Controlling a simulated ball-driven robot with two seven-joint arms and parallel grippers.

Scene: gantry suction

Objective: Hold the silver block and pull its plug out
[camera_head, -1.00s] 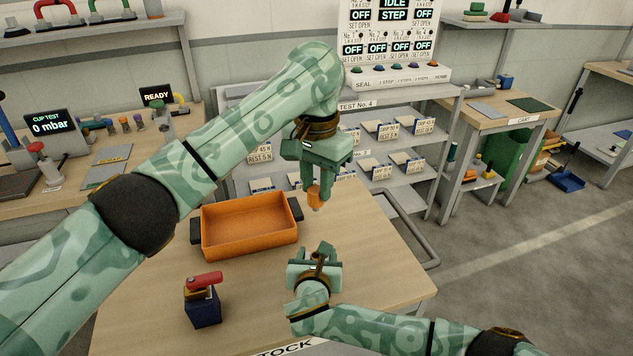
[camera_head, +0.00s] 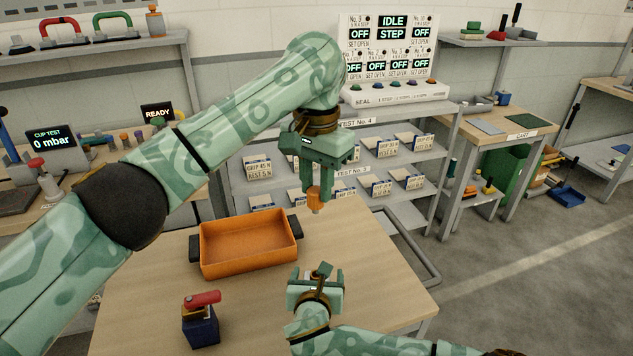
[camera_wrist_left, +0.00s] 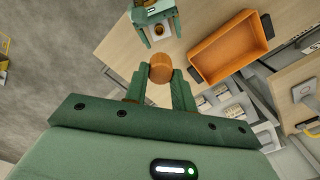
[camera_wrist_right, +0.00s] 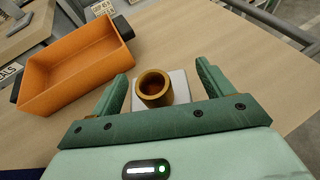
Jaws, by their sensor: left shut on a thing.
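My left gripper (camera_head: 316,190) is shut on an orange-brown plug (camera_head: 315,203), held in the air above the table. The plug also shows between the fingers in the left wrist view (camera_wrist_left: 161,68). In the right wrist view, a pale silver block (camera_wrist_right: 180,87) with a hollow brass collar (camera_wrist_right: 153,88) on it lies between the fingers of my right gripper (camera_wrist_right: 163,72). The collar is empty and the plug is apart from it. In the head view, my right gripper (camera_head: 317,276) mostly hides the block.
An orange tray (camera_head: 250,268) with dark handles stands empty on the wooden table (camera_head: 255,315). A dark blue block with a red lever (camera_head: 202,325) stands at the front left. A grey shelf with labelled cards (camera_head: 375,186) is behind. The table's right side is clear.

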